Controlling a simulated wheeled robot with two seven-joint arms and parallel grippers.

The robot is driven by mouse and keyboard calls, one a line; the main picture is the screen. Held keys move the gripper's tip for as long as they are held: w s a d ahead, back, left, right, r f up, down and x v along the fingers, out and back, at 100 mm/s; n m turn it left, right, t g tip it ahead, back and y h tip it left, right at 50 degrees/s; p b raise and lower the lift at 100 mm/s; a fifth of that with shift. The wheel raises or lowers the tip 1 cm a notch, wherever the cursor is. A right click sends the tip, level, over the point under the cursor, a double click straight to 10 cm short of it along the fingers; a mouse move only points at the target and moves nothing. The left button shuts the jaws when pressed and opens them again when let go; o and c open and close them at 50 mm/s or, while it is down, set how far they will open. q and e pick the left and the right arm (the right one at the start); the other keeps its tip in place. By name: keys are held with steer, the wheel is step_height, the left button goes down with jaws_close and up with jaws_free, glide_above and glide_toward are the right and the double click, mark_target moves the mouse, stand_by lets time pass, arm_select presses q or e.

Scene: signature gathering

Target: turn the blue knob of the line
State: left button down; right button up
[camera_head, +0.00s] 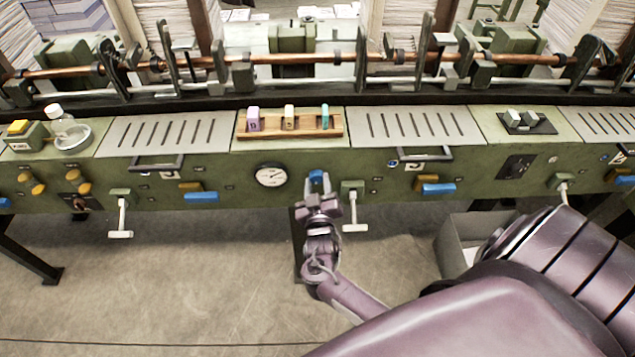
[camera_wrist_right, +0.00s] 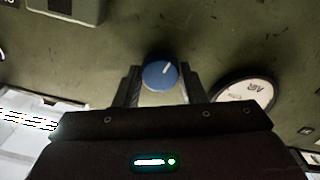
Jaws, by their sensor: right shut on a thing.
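The blue knob (camera_head: 317,175) is on the green front panel of the line, just right of a round white gauge (camera_head: 271,176). In the right wrist view the knob (camera_wrist_right: 160,74) is a round blue dial with a white pointer line that tilts up and to the right. My right gripper (camera_head: 318,186) reaches up to the panel at the knob. In the right wrist view its two fingers (camera_wrist_right: 162,84) stand on either side of the knob, shut on it. The knob's base is partly hidden. My left gripper is not in view.
A white-handled lever (camera_head: 355,212) hangs close to the right of my gripper, and another (camera_head: 121,218) is further left. Blue handles (camera_head: 201,197) sit along the panel. A wooden tray (camera_head: 289,133) with coloured blocks lies on top. A grey box (camera_head: 462,245) stands on the floor.

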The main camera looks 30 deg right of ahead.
steer(key=shift+n, duration=0.5)
steer(key=o, duration=1)
steer(key=shift+b+v, duration=0.35)
steer(key=shift+v, duration=3.6)
